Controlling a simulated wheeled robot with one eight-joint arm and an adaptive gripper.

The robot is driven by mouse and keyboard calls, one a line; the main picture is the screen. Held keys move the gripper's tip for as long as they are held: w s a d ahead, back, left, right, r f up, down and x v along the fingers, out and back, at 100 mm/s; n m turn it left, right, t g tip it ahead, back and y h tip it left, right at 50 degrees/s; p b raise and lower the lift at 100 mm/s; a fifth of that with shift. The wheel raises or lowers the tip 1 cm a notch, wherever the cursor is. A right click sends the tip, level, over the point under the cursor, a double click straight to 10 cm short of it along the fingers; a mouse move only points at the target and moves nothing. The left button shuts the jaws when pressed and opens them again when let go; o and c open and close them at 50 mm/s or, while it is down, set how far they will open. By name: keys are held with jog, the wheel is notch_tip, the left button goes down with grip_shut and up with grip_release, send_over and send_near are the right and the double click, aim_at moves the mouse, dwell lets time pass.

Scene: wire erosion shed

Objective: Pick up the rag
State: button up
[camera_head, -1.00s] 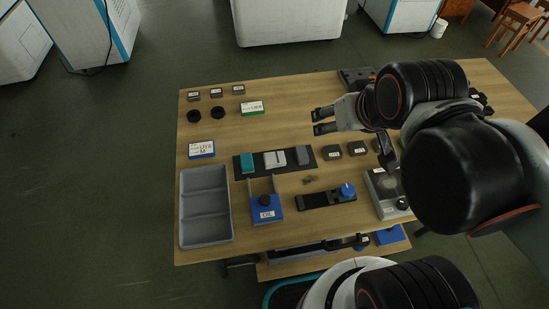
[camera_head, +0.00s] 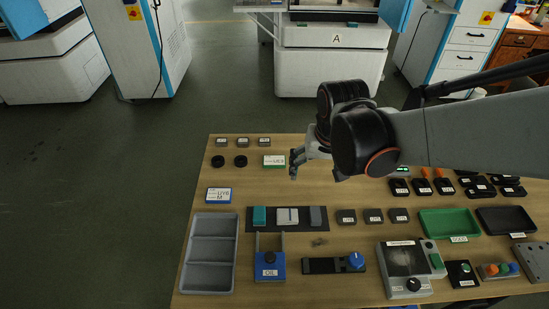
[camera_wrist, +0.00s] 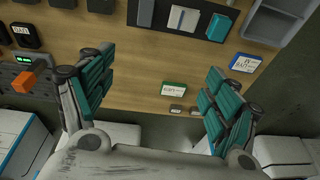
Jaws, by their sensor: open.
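No rag can be told with certainty. A small crumpled grey-brown scrap (camera_head: 320,242) lies on the table below the black mat, too small to identify. My gripper (camera_head: 315,172) is above the table's back half, right of the green-and-white box (camera_head: 274,161), pointing down. In the wrist view my gripper (camera_wrist: 160,75) has its two teal-padded fingers wide apart, with nothing between them. The green-and-white box (camera_wrist: 174,89) shows in the gap between them.
The black mat (camera_head: 249,227) carries teal, white and grey blocks. A grey tray (camera_head: 209,238), a blue OIL holder (camera_head: 270,271) and a dial gauge box (camera_head: 405,259) stand towards the front. Green (camera_head: 448,221) and black (camera_head: 506,219) trays lie right. The back-left floor is clear.

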aim_at(288, 214)
jog(key=a+f+g+b, duration=0.1)
jog(key=a+f, duration=0.1)
jog(key=f, duration=0.5)
jog(key=w+a+f+b, duration=0.1)
jog(key=a+f+b, duration=0.1)
jog(key=f, duration=0.6)
jog(key=w+a+f+g+b, duration=0.1)
jog(key=a+f+b, duration=0.1)
jog(key=f, duration=0.6)
jog(key=shift+w+f+n+g, duration=0.15)
jog(key=shift+f+n+g, duration=0.1)
jog(key=shift+n+g, duration=0.05)
jog(key=shift+r, duration=0.1)
jog(key=c, duration=1.1)
jog(key=shift+c, duration=0.2)
notch_tip(288, 214, up, 20)
jog(key=p, duration=0.7)
